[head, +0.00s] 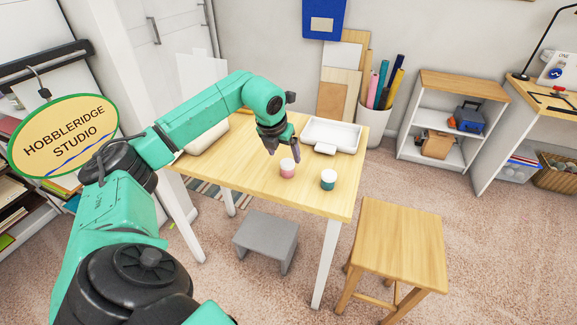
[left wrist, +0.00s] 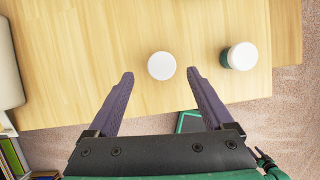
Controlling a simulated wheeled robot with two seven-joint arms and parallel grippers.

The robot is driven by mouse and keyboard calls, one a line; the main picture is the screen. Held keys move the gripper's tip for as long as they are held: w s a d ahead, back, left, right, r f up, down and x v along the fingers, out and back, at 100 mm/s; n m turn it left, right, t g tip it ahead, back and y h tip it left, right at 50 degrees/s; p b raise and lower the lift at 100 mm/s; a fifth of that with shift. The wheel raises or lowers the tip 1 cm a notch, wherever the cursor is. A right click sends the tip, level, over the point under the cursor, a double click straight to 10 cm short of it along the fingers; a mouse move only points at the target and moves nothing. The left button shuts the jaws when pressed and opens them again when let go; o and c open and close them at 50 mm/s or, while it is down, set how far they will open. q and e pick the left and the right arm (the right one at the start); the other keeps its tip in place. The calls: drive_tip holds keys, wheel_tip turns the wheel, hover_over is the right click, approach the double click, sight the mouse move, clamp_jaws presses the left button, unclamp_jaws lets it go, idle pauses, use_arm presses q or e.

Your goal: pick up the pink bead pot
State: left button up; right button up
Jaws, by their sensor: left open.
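The pink bead pot (head: 287,168) stands upright on the wooden table, with a white lid and a pink body. In the left wrist view its round white lid (left wrist: 161,66) shows from above, a little beyond the fingertips and between their lines. My left gripper (head: 282,146) is open and empty, above and just behind the pot in the head view; its two fingers (left wrist: 160,74) spread wide in the left wrist view. A teal pot with a white lid (head: 328,179) stands to the right of the pink one, and also shows in the left wrist view (left wrist: 239,56).
The table (head: 230,168) has bare wood left of the pots. A white tray (head: 335,133) with a small white block lies behind them. A pale rounded object (head: 203,137) lies at the table's left. A wooden stool (head: 400,240) and a grey step stool (head: 266,236) stand on the carpet.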

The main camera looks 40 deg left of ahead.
sight(287, 162)
use_arm(q)
drive_tip(key=p+x, duration=0.2)
drive_tip(key=x, duration=0.4)
drive_tip(key=shift+d, duration=0.15)
drive_tip(key=shift+f, duration=0.15)
clamp_jaws()
